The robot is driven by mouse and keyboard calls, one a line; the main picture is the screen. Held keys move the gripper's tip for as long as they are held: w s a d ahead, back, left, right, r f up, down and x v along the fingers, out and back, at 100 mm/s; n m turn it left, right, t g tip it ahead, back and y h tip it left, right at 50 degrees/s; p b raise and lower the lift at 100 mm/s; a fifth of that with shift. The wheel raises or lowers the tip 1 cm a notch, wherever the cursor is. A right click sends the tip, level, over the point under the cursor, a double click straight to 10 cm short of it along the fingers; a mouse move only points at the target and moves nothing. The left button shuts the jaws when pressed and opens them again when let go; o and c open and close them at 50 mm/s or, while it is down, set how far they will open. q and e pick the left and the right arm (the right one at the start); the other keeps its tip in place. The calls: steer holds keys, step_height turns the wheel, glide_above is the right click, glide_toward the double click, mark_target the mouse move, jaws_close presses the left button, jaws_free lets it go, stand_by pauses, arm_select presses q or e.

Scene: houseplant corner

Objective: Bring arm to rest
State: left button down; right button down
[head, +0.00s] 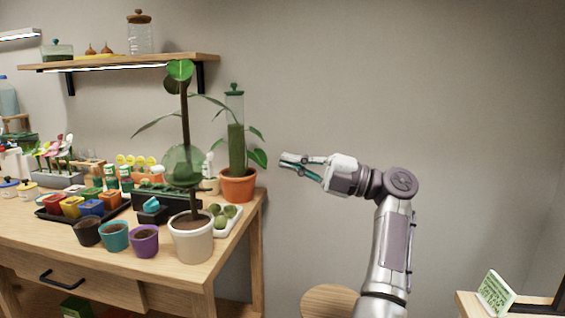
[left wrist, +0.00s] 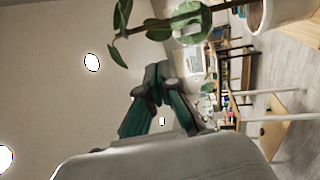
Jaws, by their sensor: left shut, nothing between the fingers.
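My left gripper (head: 284,160) is raised in the air in front of the bare wall, to the right of the plant table. Its fingers point left and it is shut and empty. In the left wrist view its fingers (left wrist: 157,76) come together at the tips with nothing between them. My right gripper is in neither view.
The wooden table (head: 110,268) at left holds a tall plant in a cream pot (head: 192,242), an orange pot (head: 238,187), a purple pot (head: 144,241) and several small pots. A wall shelf (head: 130,62) hangs above. A round wooden top (head: 328,302) is low beside my arm. A green-white sign (head: 495,293) stands at lower right.

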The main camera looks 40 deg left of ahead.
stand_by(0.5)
